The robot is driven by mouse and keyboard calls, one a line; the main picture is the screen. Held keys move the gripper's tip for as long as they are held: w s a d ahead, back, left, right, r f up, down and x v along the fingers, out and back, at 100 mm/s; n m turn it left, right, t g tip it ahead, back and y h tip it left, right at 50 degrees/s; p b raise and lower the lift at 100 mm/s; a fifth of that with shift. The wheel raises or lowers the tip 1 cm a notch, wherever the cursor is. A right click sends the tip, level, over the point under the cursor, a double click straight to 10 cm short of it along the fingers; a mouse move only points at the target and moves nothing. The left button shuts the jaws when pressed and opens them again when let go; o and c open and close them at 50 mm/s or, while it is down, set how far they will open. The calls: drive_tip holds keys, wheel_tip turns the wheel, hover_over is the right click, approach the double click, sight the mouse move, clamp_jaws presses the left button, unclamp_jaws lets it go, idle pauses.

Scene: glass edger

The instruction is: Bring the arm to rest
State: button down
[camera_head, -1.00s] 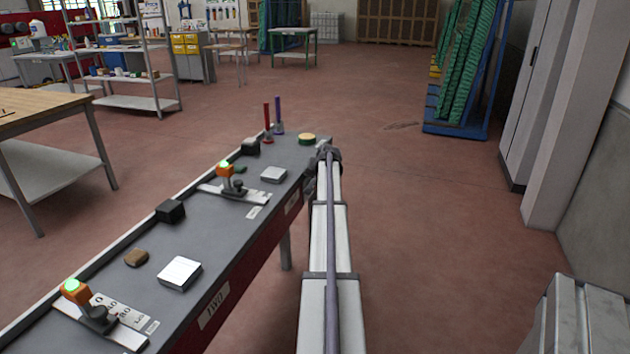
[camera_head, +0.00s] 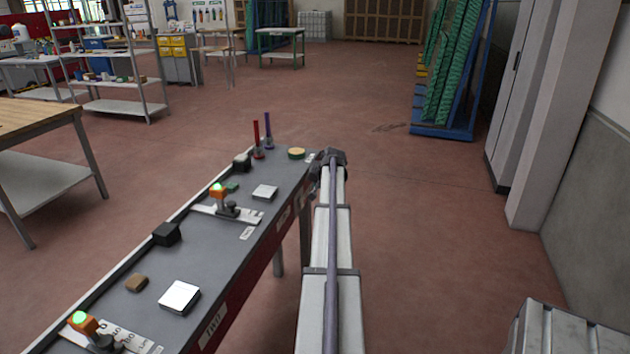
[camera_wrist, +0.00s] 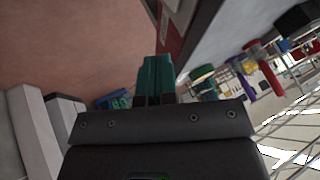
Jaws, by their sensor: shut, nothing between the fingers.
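My gripper (camera_wrist: 156,80) shows in the wrist view with its teal fingers together and nothing between them. The fingers are clear of the bench parts in that view. In the head view my arm (camera_head: 333,225) stretches away along the right side of the long grey bench (camera_head: 215,245). The arm's far end is beside the bench's far right corner; the fingers cannot be made out there.
Open floor (camera_head: 420,220) lies right of my arm. A grey cabinet (camera_head: 515,100) stands further right.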

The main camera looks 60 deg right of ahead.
drive_tip(key=shift+s+a+r, duration=0.2)
drive_tip(key=shift+r, duration=0.25)
drive_tip(key=s+a+n+g+y+p, duration=0.1)
drive_tip(key=a+n, duration=0.3)
drive_tip(key=a, duration=1.7)
drive_tip(key=s+a+n+g+y+p, duration=0.1)
drive_tip(key=s+a+n+g+p, duration=0.1)
drive_tip(key=a, duration=2)
drive_tip(key=s+a+r+n+g+y+p, duration=0.1)
drive_tip(key=a+n, duration=0.5)
drive_tip(key=a, duration=1.6)
drive_tip(key=shift+s+g, duration=0.65)
drive_tip(key=shift+g, duration=0.45)
drive_tip(key=shift+n, duration=0.6)
drive_tip(key=a, duration=0.4)
drive_tip(key=shift+w+r, duration=0.1)
drive_tip(key=shift+w, duration=0.15)
